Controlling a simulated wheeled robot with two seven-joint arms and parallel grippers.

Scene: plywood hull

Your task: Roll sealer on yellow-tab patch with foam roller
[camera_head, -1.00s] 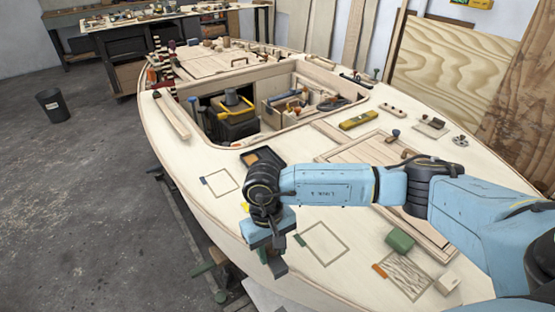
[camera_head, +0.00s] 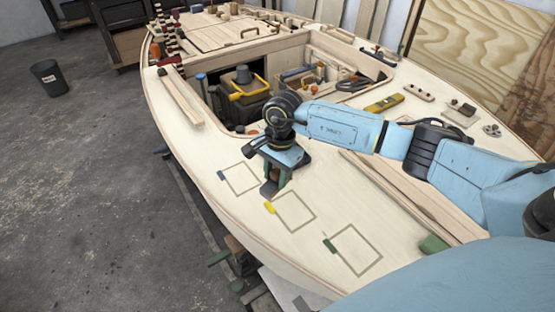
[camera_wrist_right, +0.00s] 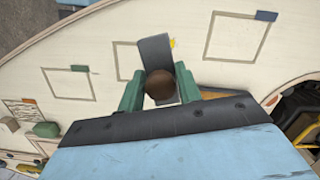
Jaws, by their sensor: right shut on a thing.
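My right gripper (camera_head: 275,178) is shut on the foam roller (camera_head: 268,190). In the right wrist view the roller (camera_wrist_right: 155,52) is a dark grey piece with a brown round handle end between the green fingers (camera_wrist_right: 158,88). The yellow-tab patch (camera_head: 313,212) is a grey square outline on the pale deck, with its yellow tab (camera_head: 269,208) at the left corner. The roller hangs just beyond that tab, between the yellow-tab and blue-tab patches. I cannot tell whether it touches the deck. In the right wrist view it hides part of the patch outline (camera_wrist_right: 115,60). My left gripper is out of view.
The blue-tab patch (camera_head: 257,184) lies beyond, and the green-tab patch (camera_head: 380,258) lies nearer. The open cockpit with a yellow-rimmed bin (camera_head: 250,92) is behind the gripper. A yellow level (camera_head: 384,103) lies on the deck. A long plank (camera_head: 400,195) lies to the right.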

